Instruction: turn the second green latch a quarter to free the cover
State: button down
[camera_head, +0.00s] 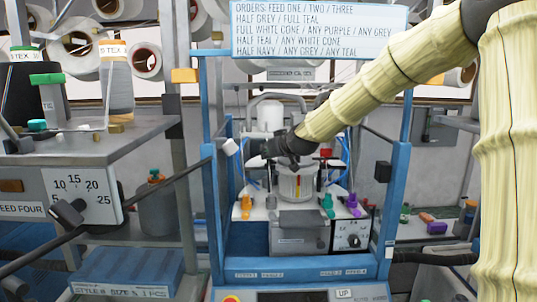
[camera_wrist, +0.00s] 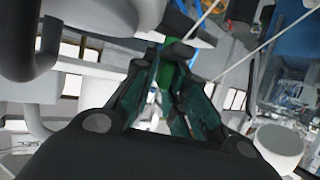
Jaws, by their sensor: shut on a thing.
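In the wrist view, my gripper (camera_wrist: 172,62) is shut on a green piece, the green latch (camera_wrist: 167,76), with a dark finger on each side of it. In the head view, my dark gripper (camera_head: 268,156) is at the upper part of the knitting machine, above and left of a pale cylinder (camera_head: 297,184). The latch is hidden there behind my gripper and wrist. Its turn angle cannot be told. I cannot make out the cover's edges or a second green latch clearly in either view.
A blue frame (camera_head: 397,190) stands around the machine, with posts on both sides. Orange (camera_head: 246,206), green (camera_head: 327,203) and purple (camera_head: 353,206) pieces line the machine's front. A grey table (camera_head: 110,142) with cones is at left. An orders sign (camera_head: 318,30) hangs above.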

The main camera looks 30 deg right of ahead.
jog(key=shift+m+g+h+b, duration=0.3)
jog(key=shift+m+h+b, duration=0.25)
jog(key=shift+m+h, duration=0.8)
jog(key=shift+m+g+h, duration=0.6)
jog(key=shift+m+h, duration=0.55)
jog(key=shift+h, duration=0.3)
jog(key=c, duration=1.5)
grip_release()
jog(key=shift+c, duration=0.2)
jog(key=v, duration=1.2)
jog(key=shift+r, duration=0.1)
